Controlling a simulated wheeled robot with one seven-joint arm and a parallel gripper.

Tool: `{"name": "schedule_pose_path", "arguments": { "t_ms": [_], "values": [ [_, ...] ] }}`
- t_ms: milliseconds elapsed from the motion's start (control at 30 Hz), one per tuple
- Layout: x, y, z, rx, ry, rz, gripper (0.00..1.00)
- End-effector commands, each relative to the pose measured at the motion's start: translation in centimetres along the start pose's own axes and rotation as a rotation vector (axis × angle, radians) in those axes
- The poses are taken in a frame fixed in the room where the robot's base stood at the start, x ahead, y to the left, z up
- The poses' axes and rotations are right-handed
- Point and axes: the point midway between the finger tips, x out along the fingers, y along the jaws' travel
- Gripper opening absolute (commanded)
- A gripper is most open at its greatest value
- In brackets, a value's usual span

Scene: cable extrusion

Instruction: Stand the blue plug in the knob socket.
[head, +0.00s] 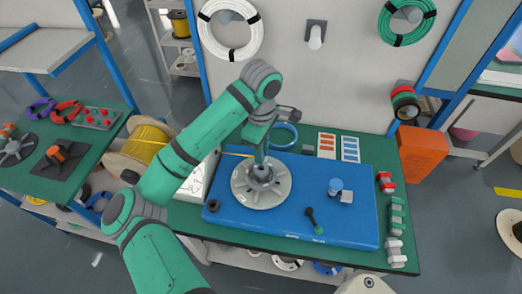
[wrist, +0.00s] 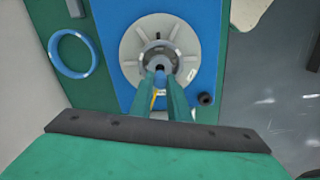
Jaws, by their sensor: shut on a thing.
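My gripper (head: 262,165) points down over the grey round disc (head: 273,197) on the blue board. In the wrist view my gripper (wrist: 160,82) has its fingers close together, with a small blue piece between them that looks like the blue plug (wrist: 159,83). In the head view the fingers hide that piece. The disc has a raised dark hub (wrist: 151,52) with a dark hole beside the fingertips. I cannot tell whether the plug touches the hub. A separate blue-topped cylinder (head: 335,186) stands farther right, beside a pale block (head: 347,197).
A black knob-like piece (head: 314,220) lies on the blue board (head: 290,232). A dark ring (head: 213,205) sits at its left corner. A blue ring (head: 283,137) lies behind. Several red, green and grey clips (head: 395,228) line the right edge. An orange bin (head: 423,155) stands right.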

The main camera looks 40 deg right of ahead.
Motion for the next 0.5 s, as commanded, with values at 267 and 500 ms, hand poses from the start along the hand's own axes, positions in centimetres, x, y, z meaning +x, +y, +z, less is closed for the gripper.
{"name": "schedule_pose_path", "arguments": {
  "t_ms": [267, 500],
  "values": [
    [1.0, 0.0, 0.0, 0.0, 0.0, 0.0, 0.03],
    [1.8, 0.0, 0.0, 0.0, -0.001, -0.001, 0.03]
  ]
}}
